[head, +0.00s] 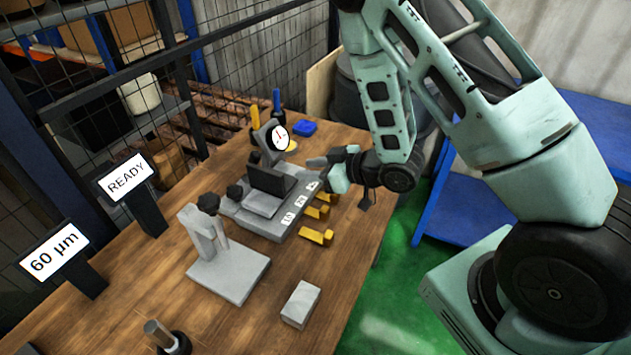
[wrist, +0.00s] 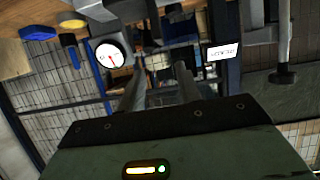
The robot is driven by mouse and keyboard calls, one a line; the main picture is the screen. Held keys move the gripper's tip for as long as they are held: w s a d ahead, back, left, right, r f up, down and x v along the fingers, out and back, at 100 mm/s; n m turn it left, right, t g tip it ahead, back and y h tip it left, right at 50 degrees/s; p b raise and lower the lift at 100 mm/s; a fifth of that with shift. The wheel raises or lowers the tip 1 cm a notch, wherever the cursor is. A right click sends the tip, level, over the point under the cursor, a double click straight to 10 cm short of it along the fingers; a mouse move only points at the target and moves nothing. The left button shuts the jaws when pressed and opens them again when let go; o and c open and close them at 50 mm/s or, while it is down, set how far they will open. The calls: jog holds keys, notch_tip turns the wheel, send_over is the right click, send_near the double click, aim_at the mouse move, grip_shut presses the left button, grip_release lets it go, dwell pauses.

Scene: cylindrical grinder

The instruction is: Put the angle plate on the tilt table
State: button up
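A dark upright plate (head: 267,181), which looks like the angle plate, stands on the grey labelled fixture (head: 264,226), which looks like the tilt table. I cannot tell either for certain. A light grey block shows at the plate's foot. My gripper (head: 319,163) is to the right of the plate, pointing left and apparently clear of it. In the wrist view my gripper (wrist: 158,92) has its two fingers apart with nothing visible between them.
A dial gauge (head: 277,137) stands behind the plate, and it also shows in the wrist view (wrist: 110,54). Several yellow handles (head: 315,236) line the fixture's right side. A grey stand (head: 228,270) and loose grey block (head: 301,304) sit nearer.

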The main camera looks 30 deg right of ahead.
jog(key=s+a+r+g+h, duration=0.4)
jog(key=a+r, duration=0.2)
jog(key=a, duration=0.2)
jog(key=s+a+r+g+h, duration=0.1)
jog(key=s+r+g, duration=0.2)
jog(key=s, duration=0.8)
jog(key=s+a+r+g+h, duration=0.2)
jog(key=s+r, duration=0.3)
jog(key=s, duration=0.6)
jog(key=shift+s+a+r+n+g, duration=0.2)
jog(key=shift+s+r+n+g, duration=0.1)
jog(key=shift+g, duration=0.6)
jog(key=shift+f+b, duration=0.5)
jog(key=shift+f, duration=0.1)
